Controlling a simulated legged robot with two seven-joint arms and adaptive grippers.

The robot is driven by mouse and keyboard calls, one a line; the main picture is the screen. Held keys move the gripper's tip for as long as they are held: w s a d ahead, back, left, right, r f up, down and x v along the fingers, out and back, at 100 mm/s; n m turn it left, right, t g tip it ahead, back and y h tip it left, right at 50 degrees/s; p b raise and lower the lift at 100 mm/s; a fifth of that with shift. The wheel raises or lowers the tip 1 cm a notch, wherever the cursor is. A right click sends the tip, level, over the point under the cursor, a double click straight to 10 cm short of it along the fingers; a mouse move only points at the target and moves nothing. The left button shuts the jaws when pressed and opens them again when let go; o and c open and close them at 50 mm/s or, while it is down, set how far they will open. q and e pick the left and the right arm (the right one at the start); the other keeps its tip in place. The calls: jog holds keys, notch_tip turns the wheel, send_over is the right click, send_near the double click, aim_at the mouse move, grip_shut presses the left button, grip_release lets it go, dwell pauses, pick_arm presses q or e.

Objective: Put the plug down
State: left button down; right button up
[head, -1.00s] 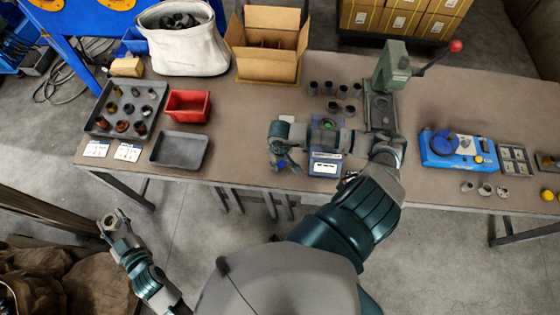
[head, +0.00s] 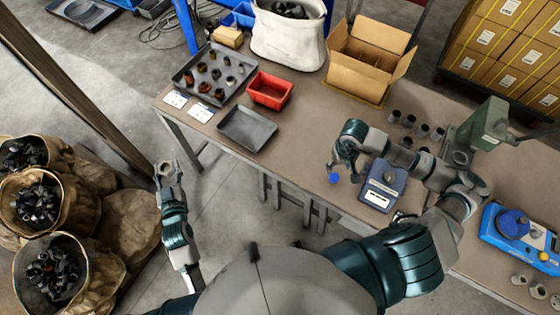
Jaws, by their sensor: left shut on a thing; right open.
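My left gripper (head: 166,172) is off the table's left front, above the floor. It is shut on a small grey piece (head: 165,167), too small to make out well. My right gripper (head: 345,171) is open above the table's front edge, fingers pointing down, just left of the blue-grey device (head: 381,187) with a white label. A small round blue piece (head: 334,178), perhaps the plug, shows right at its fingertips. I cannot tell whether it touches a finger or the table.
The table holds an empty grey tray (head: 247,135), a red bin (head: 270,93), a tray of fittings (head: 187,82), an open carton (head: 350,70) and a green press (head: 485,128). A blue machine (head: 500,240) stands right. Sacks of dark parts (head: 70,255) stand on the floor at left.

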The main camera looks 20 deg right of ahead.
notch_tip(320, 180, up, 4)
jog(key=shift+f, duration=0.1)
dwell(0.5)
